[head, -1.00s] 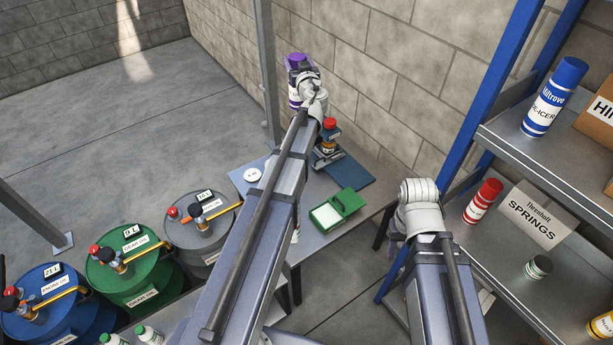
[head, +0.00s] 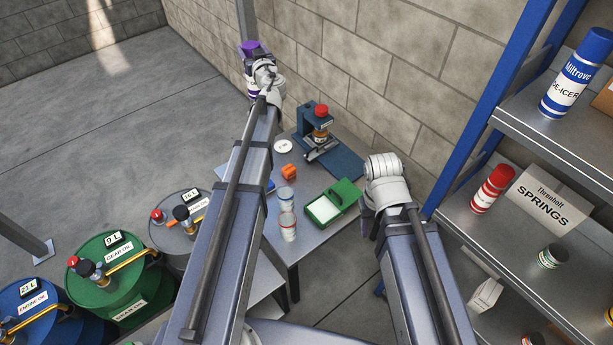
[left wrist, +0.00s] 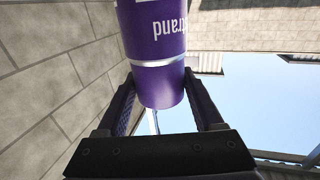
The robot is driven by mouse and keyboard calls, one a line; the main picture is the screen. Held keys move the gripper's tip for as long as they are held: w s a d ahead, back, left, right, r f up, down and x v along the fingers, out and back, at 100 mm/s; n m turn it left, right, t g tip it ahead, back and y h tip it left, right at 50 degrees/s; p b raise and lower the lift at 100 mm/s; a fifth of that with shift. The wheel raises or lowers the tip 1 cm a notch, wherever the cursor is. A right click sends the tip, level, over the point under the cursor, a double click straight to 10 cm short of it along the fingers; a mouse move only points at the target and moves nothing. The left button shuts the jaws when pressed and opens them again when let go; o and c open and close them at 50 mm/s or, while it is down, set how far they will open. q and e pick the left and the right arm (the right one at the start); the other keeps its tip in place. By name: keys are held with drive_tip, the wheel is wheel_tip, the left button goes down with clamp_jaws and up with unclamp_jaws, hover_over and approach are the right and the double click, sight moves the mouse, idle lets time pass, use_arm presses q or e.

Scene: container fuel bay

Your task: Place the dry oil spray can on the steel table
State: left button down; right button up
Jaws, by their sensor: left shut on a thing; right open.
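My left gripper (head: 255,65) is shut on a purple spray can (head: 249,47). The can also shows close up in the left wrist view (left wrist: 160,50), between the two fingers, with only "trand" of its label readable. I cannot read whether it says dry oil. The can is in the air past the far left end of the steel table (head: 312,240). My right gripper (head: 368,222) is open beside the table's right side, its fingers mostly hidden by its own wrist.
On the table stand a blue press (head: 318,125) with a red-capped jar, a green tray (head: 346,190), an orange block (head: 288,172), a white disc (head: 283,147) and small containers (head: 288,226). A blue post shelf (head: 480,220) is right; drums (head: 112,270) stand left.

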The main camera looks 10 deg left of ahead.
use_arm(q)
wheel_tip(320, 180, down, 8)
drive_tip(key=b, duration=0.7)
drive_tip(key=d+f+m+t+h+b, duration=0.1)
drive_tip(key=d+f+b, duration=0.4)
drive_tip(key=f+b, duration=0.4)
drive_tip(key=s+d+f+m+h+b, duration=0.1)
drive_tip(key=d+f+h+b, duration=0.1)
drive_tip(key=d+f+b, duration=0.3)
drive_tip(key=s+d+f+m+t+h+b, duration=0.1)
drive_tip(key=d+f+b, duration=0.4)
drive_tip(key=f+b, duration=0.8)
drive_tip(key=shift+d+m+t+h, duration=0.25)
drive_tip(key=shift+m+t+h, duration=0.05)
drive_tip(key=shift+h, duration=0.2)
drive_tip(key=shift+s, duration=0.1)
wheel_tip(320, 180, down, 10)
drive_tip(key=b, duration=1)
drive_tip(key=shift+r, duration=0.1)
